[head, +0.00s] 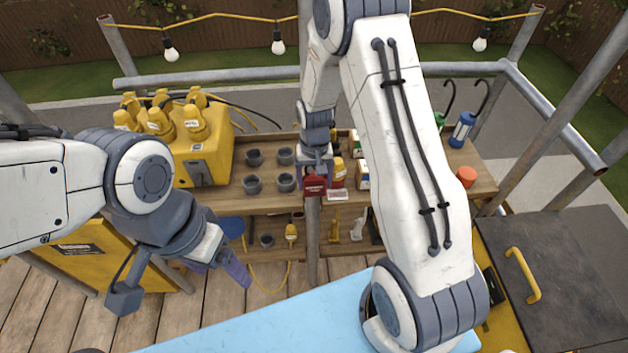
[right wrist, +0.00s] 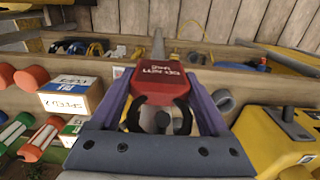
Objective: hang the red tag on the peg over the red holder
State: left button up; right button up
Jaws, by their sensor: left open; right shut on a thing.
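The red tag (head: 314,186) with white lettering is in my right gripper (head: 316,176), above the front of the wooden workbench. In the right wrist view the tag (right wrist: 160,83) sits between the two purple fingers, which are shut on it. Dark curved pieces show at its near edge. My left gripper (head: 220,268) is open and empty, low on the left above the plank floor. I cannot make out the peg or the red holder in either view.
The workbench (head: 235,190) carries several grey cups (head: 285,181), a yellow case (head: 205,158) and an orange cylinder (head: 467,177). A metal post (head: 313,240) stands at its front, below the tag. A pale blue surface (head: 270,325) lies nearest me.

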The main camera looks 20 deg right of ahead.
jog(key=o, duration=1.3)
jog(key=shift+o, duration=0.2)
notch_tip(320, 180, up, 10)
jog(key=shift+r+b, duration=0.25)
jog(key=shift+b, duration=1)
jog(key=s+a+r+n+b, duration=0.1)
jog(key=s+a+r+n, duration=0.2)
jog(key=s+a, duration=0.4)
jog(key=s+a+n+b, duration=0.1)
jog(key=s+a+n, duration=0.2)
jog(key=s, duration=0.6)
jog(key=s+a+r+n+y+b, duration=0.1)
jog(key=s+a+n, duration=0.3)
jog(key=s, duration=0.5)
jog(key=shift+s+a+r+n, duration=0.25)
jog(key=shift+s+a+n, duration=0.05)
jog(key=shift+a, duration=0.1)
